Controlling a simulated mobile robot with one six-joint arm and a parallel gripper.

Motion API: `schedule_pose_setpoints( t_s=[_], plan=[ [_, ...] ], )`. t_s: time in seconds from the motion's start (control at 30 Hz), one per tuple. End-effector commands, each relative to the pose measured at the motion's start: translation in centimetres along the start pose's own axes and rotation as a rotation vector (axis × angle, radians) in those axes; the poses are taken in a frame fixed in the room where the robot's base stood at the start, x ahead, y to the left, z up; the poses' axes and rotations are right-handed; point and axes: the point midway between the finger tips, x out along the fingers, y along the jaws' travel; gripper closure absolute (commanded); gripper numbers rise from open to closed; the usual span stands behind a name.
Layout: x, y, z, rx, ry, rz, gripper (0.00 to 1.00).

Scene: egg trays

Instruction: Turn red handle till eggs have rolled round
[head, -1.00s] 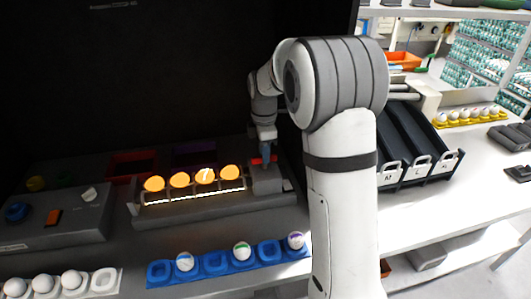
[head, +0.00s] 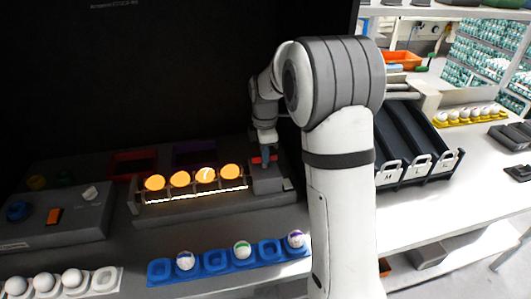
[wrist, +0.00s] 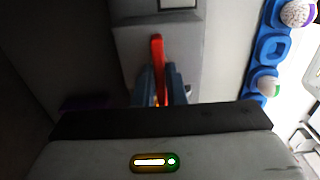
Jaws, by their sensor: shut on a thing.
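The red handle (wrist: 157,55) stands on a grey block (head: 268,181) at the right end of the candling bed; it also shows in the head view (head: 257,160). My gripper (wrist: 160,90) is shut on the red handle, with a blue-grey finger on each side of it. My gripper also shows in the head view (head: 264,158), reaching down from above. Several eggs (head: 205,176) glow orange in a row on the lit bed (head: 195,198), left of the handle. One glowing egg carries a bright mark.
A blue tray (head: 215,262) with marked white eggs lies in front. A white tray (head: 105,279) of eggs is at the front left. A control box (head: 75,215) stands at left. Black chutes (head: 418,135) and a yellow egg tray (head: 466,118) are at right.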

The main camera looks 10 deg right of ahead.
Motion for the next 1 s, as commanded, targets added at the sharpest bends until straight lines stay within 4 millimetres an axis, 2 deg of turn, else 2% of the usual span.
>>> schedule_pose_setpoints(
  t_s=[0.23, 0.43, 1.0],
  plan=[
    [-0.02, 0.02, 0.01, 0.027, -0.004, 0.001, 1.00],
    [-0.02, 0.03, -0.02, 0.119, -0.003, 0.001, 1.00],
    [-0.04, 0.05, -0.03, 0.633, -0.002, 0.003, 1.00]
  ],
)
